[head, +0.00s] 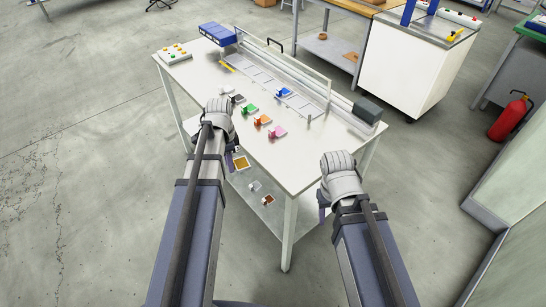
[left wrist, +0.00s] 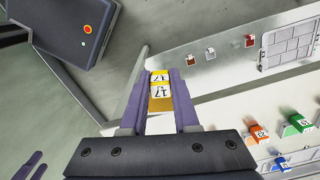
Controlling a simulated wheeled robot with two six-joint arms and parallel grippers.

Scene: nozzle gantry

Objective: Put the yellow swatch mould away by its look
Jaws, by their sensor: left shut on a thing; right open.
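The yellow swatch mould (left wrist: 159,92) is between the purple fingers of my left gripper (left wrist: 160,100) in the left wrist view, with 17 printed on its pale label. My left gripper is shut on it. In the head view the mould (head: 241,163) shows as a yellow-brown patch below my left gripper (head: 234,158), by the table's front-left edge. My right gripper (head: 322,205) is open, near the table's front right corner; its fingertips are mostly hidden by the hand.
Green (head: 249,109), orange (head: 262,121) and pink (head: 277,132) moulds stand in a row on the white table (head: 310,155). A blue mould (head: 283,92) sits by the gantry (head: 290,60). A button box (head: 174,54) stands at the far left. Small swatches (head: 267,200) show below the tabletop.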

